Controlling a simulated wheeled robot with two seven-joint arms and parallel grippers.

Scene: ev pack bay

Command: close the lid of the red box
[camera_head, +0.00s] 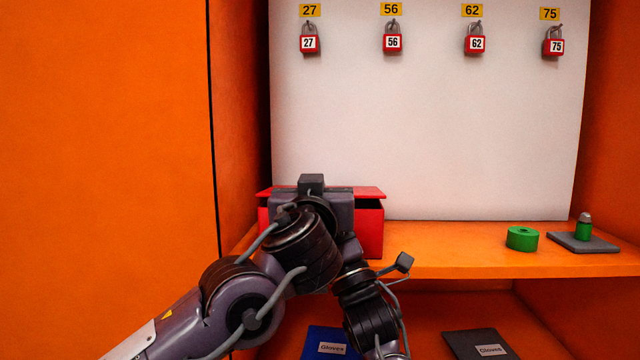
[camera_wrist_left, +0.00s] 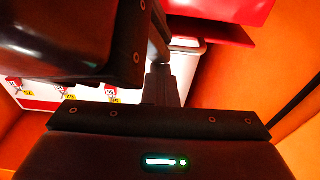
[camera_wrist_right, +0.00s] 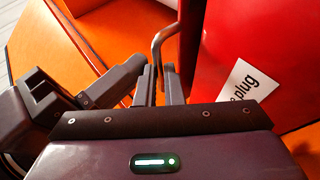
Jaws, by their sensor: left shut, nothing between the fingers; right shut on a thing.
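The red box (camera_head: 372,232) stands on the orange shelf in the head view, mostly hidden behind my left arm. Its lid (camera_head: 370,192) lies nearly flat over it, with a dark gap below the lid at the right. My left gripper (camera_wrist_left: 162,82) is shut and empty beside the box, near a grey handle (camera_wrist_left: 188,48) and red panels. My right gripper (camera_wrist_right: 160,85) is shut on a grey bar handle (camera_wrist_right: 160,42) at the box's red side. A white label ending in "plug" (camera_wrist_right: 250,82) is on that side. Both fingertips are hidden in the head view.
Several numbered red padlocks (camera_head: 392,44) hang on the white back wall. A green roll (camera_head: 522,238) and a green-grey item (camera_head: 583,228) on a dark pad (camera_head: 600,243) sit at the right. Blue (camera_head: 328,343) and dark (camera_head: 480,345) glove packs lie below. The shelf between is clear.

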